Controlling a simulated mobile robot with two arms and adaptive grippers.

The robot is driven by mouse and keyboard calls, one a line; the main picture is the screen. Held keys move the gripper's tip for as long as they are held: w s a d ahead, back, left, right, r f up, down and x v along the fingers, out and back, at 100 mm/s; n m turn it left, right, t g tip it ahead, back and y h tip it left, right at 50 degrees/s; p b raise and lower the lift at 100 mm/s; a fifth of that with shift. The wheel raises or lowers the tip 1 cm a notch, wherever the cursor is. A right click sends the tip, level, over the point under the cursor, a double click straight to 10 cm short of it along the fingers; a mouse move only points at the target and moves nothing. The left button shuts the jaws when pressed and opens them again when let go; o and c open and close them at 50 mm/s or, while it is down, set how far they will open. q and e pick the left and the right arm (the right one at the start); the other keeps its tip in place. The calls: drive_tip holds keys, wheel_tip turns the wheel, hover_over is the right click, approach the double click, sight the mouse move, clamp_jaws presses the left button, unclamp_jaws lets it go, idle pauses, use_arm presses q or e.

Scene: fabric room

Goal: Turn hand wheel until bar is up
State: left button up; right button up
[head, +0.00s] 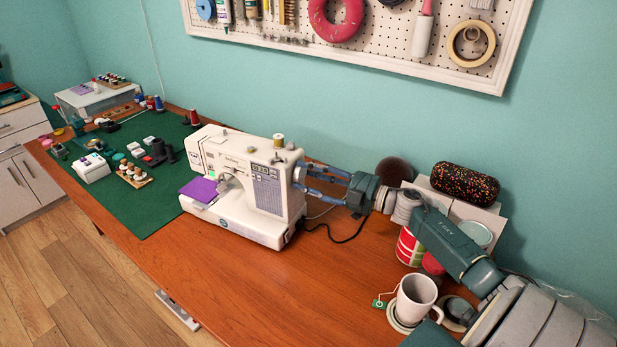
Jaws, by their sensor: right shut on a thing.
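A white sewing machine (246,184) stands on the wooden table. Its hand wheel (299,173) is on the right end of the machine, partly hidden by my gripper. My right gripper (306,178) reaches in from the right, with its fingers shut on the hand wheel. A purple cloth (199,189) lies at the needle end of the machine. The needle bar is too small and shaded to tell whether it is up or down. My left gripper is not in view.
A white mug (415,296) stands on a coaster below my right arm. Red and white cans and a dark speckled roll (465,183) are behind it. A green mat (140,190) with sewing supplies covers the table's left. The front middle of the table is clear.

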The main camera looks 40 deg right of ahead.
drive_tip(key=shift+s+f, duration=0.1)
drive_tip(key=shift+f, duration=0.3)
drive_tip(key=o, duration=1.2)
drive_tip(key=shift+c, duration=0.2)
wheel_tip(320, 180, up, 10)
drive_tip(key=shift+d, duration=0.1)
